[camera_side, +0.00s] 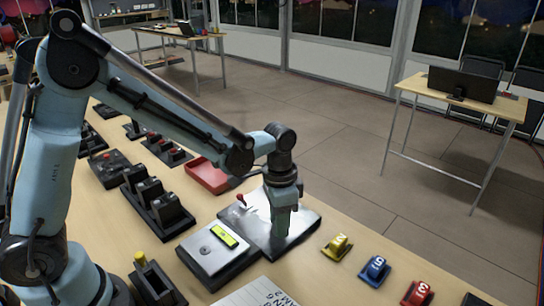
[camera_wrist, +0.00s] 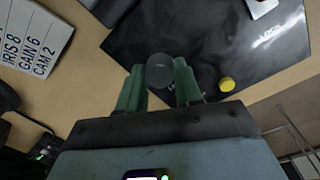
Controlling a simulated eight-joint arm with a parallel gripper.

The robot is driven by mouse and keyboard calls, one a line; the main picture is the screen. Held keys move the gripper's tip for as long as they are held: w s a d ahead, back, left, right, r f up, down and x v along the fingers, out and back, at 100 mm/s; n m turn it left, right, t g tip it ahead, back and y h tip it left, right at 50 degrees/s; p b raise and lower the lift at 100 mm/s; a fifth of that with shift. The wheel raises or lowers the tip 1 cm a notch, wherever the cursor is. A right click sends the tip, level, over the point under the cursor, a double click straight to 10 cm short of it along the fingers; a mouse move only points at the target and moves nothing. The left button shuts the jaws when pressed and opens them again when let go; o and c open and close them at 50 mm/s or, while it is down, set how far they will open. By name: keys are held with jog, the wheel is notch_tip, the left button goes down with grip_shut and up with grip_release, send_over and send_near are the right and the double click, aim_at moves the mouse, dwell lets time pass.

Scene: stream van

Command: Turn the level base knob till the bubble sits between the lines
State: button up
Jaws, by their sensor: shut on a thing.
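A yellow-green bubble vial (camera_side: 223,235) lies on a silver plate with a small dark round part (camera_side: 204,250). The bubble is too small to read against any lines. Beside it, to the right, is a grey panel (camera_side: 300,222) with a red-topped lever (camera_side: 240,198). My gripper (camera_side: 281,236) points down over this panel and hides what is beneath it. In the wrist view my gripper (camera_wrist: 159,75) is shut on a dark round knob (camera_wrist: 159,64), one green finger on each side. The panel (camera_wrist: 205,38) looks dark there and has white lettering.
A yellow round part (camera_wrist: 227,84) sits close to the right finger. A white note board (camera_side: 262,293) lies at the front. Yellow (camera_side: 337,247), blue (camera_side: 375,270) and red (camera_side: 417,293) numbered blocks stand right. A red tray (camera_side: 207,175) lies behind.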

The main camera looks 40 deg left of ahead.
aim_at(254, 230)
dwell(0.3)
jog(key=o, duration=1)
jog(key=shift+o, duration=0.2)
notch_tip(254, 230, up, 12)
jog(key=shift+w+a, duration=0.2)
jog(key=shift+a, duration=0.05)
jog(key=s+a+n+t, duration=0.6)
jog(key=s+a+t, duration=0.1)
jog(key=s, duration=0.3)
jog(key=shift+a+f+t+y, duration=0.15)
jog(key=shift+a+t+y, duration=0.15)
jog(key=shift+a, duration=0.35)
